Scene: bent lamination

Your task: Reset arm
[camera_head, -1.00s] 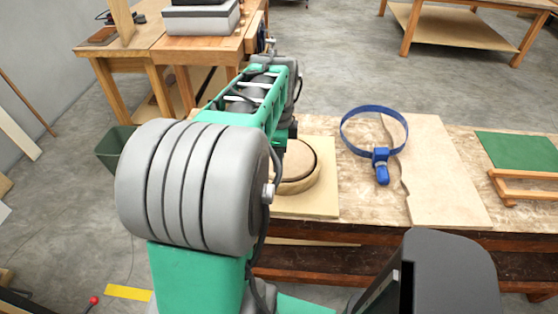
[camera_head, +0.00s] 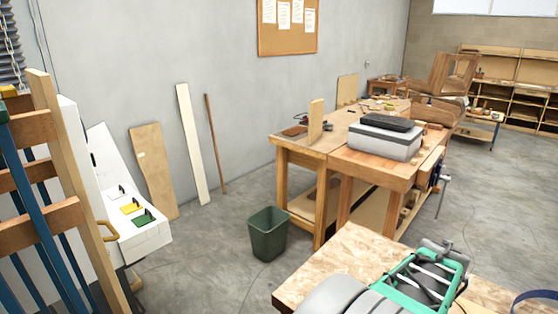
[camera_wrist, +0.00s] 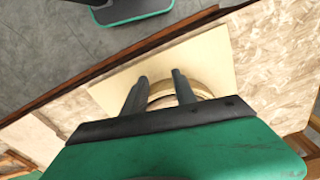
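My gripper (camera_wrist: 160,78) shows in the wrist view with its two dark fingers apart and nothing seen between them. It points down over the workbench. Beyond the fingertips, a round wooden form (camera_wrist: 207,88) sits on a pale square board (camera_wrist: 222,55). The fingers partly hide the form, and I cannot tell the exact height above it. In the head view, my green and grey arm reaches over the bench at the lower right; the fingers cannot be made out there.
The chipboard workbench top (camera_head: 330,262) is at the lower right, with part of a blue band (camera_head: 537,297) at the edge. A green bin (camera_head: 267,235) stands on the floor. A wooden table (camera_head: 370,165) holds a grey box (camera_head: 384,141). Boards lean on the wall.

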